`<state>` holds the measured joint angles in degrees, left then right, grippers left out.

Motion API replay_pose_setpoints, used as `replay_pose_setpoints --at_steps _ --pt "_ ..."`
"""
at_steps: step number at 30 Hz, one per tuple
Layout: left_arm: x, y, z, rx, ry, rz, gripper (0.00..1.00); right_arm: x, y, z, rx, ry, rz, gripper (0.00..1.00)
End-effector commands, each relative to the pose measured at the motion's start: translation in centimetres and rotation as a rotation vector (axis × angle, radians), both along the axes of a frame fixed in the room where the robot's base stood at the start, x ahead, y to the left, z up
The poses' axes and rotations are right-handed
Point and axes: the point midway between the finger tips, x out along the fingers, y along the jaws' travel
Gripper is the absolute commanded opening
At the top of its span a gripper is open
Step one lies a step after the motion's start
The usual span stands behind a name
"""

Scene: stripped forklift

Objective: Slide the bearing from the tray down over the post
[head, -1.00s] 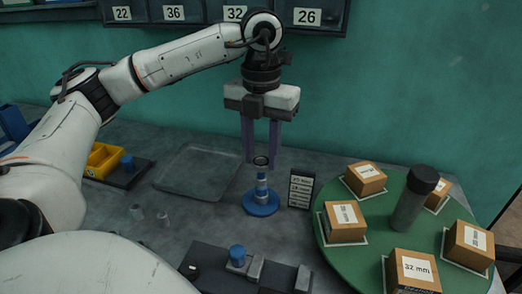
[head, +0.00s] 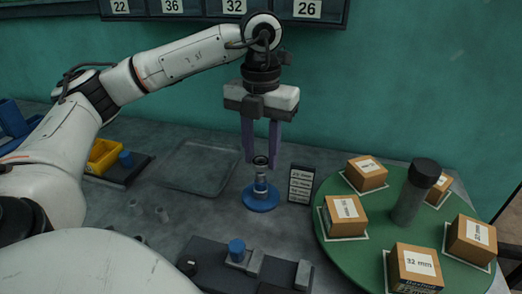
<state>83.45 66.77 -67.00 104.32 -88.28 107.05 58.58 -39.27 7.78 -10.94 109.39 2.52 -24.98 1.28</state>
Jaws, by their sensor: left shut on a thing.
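The grey tray (head: 200,168) lies left of the post and looks empty. My right gripper does not show.
A small sign (head: 301,185) stands just right of the post. A green round table (head: 375,258) with labelled boxes and a dark cylinder (head: 415,190) is at the right. A black fixture with a blue knob (head: 237,250) is in front. A yellow bin (head: 104,156) is at the left.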

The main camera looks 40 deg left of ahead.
Motion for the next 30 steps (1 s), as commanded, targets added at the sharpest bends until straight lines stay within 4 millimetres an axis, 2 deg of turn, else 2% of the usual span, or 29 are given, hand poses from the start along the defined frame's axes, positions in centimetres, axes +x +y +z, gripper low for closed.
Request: replay_pose_setpoints --at_steps 11,12,15,16,25,30 --pt "0.0 0.0 -0.4 0.000 0.000 0.000 0.19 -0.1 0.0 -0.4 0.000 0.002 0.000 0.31" --pt "0.0 0.0 -0.4 0.000 0.000 0.000 0.35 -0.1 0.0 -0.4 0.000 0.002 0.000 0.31" --pt "0.0 0.0 -0.4 0.000 0.000 0.000 0.52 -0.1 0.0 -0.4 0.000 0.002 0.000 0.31" --pt "0.0 0.0 -0.4 0.000 0.000 0.000 0.54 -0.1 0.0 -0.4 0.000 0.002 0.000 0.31" --pt "0.0 0.0 -0.3 0.000 0.000 0.000 0.54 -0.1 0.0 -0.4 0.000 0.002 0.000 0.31" --pt "0.1 -0.1 1.8 -0.002 -0.004 -0.001 0.54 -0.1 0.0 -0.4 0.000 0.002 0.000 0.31"
